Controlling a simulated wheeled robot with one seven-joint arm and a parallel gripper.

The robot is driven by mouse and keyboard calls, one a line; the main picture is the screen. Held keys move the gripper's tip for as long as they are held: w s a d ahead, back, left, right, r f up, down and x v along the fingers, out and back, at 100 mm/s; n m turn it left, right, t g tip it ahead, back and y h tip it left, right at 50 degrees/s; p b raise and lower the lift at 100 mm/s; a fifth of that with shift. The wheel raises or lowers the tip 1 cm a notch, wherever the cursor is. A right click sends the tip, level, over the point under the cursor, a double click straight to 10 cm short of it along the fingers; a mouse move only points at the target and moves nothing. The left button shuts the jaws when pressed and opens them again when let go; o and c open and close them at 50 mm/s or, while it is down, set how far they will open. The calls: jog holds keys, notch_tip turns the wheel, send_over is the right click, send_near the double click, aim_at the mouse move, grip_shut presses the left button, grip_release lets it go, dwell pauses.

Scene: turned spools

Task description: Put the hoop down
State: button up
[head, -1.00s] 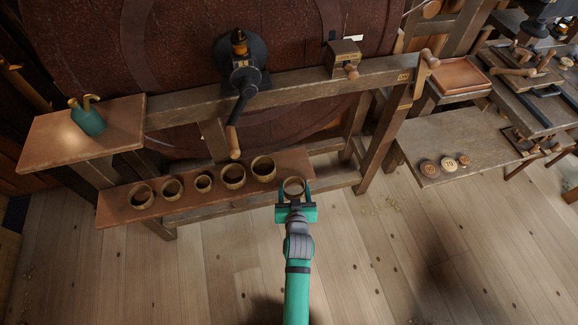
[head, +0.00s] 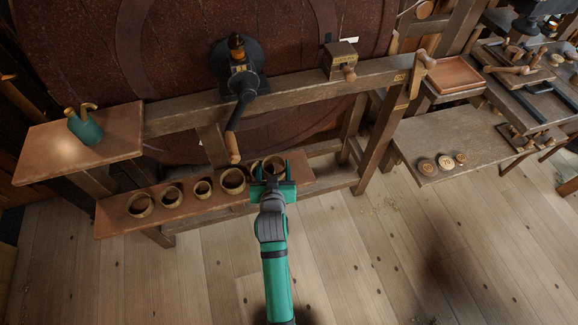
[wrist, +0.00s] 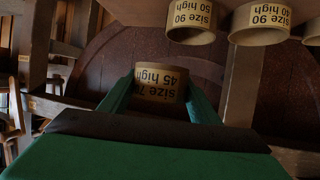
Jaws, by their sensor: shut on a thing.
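My gripper (head: 273,172) is shut on a brass-coloured hoop (head: 275,161). In the wrist view the hoop (wrist: 160,82) sits between the green fingers, its label upside down: "45 high" and a partly hidden size starting with 7. The hoop appears to be held above the right part of a low brown shelf (head: 302,176), apart from the other hoops. A row of hoops stands on that shelf, including one large hoop (head: 233,181) just left of my gripper.
Two shelf hoops in the wrist view read "size 90 50 high" (wrist: 192,20) and "size 90 40 high" (wrist: 259,22). A crank handle (head: 233,147) hangs above the shelf. The shelf's right end looks clear. A side bench (head: 455,140) holds small round pieces.

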jog(key=w+d+f, duration=0.3)
jog(key=w, duration=0.2)
send_over(292, 169)
jog(key=f, duration=0.2)
jog(key=s+f, duration=0.1)
jog(key=f, duration=0.1)
jog(key=shift+a+f, duration=0.15)
jog(key=shift+w+d+f, duration=0.25)
jog(key=shift+w+f, duration=0.1)
jog(key=shift+f, duration=0.1)
notch_tip(292, 169, down, 3)
jog(key=shift+f, duration=0.15)
jog(key=shift+w, duration=0.15)
